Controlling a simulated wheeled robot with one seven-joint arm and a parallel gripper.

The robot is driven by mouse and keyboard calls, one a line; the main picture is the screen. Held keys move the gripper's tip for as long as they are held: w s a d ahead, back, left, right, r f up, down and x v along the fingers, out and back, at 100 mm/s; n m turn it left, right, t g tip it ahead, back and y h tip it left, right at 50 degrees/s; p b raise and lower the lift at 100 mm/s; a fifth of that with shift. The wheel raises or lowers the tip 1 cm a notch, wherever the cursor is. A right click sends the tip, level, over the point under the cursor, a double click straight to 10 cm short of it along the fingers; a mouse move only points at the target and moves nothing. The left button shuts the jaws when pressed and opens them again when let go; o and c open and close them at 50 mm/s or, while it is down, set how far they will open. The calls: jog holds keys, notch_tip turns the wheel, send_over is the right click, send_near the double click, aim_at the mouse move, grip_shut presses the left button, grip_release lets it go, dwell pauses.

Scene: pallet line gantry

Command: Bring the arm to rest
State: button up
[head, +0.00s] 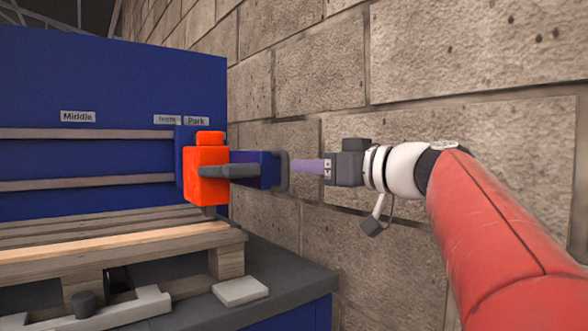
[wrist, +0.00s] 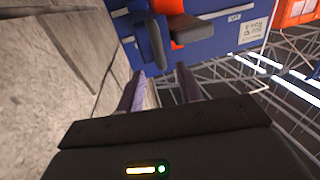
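My gripper (head: 296,166) is at the end of my arm on the right and points left along the block wall. Its pale purple fingers end close to a dark grey upright bar (head: 281,171) on a blue block (head: 252,169). In the wrist view my gripper (wrist: 160,69) shows two fingers apart with nothing held between them. A grey handle (wrist: 155,42) appears just past the fingertips; I cannot tell whether they touch it. An orange block (head: 206,172) with a dark grey lever (head: 225,172) sits left of the blue block, under the Park label (head: 196,121).
A blue panel (head: 110,80) with a Middle label (head: 78,117) stands at left. A wooden pallet (head: 130,245) lies in front of it on a grey-topped base (head: 285,275). A pale slab (head: 240,291) lies there too. The block wall (head: 320,70) runs close behind my arm.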

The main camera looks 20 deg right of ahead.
jog(key=shift+v, duration=1.2)
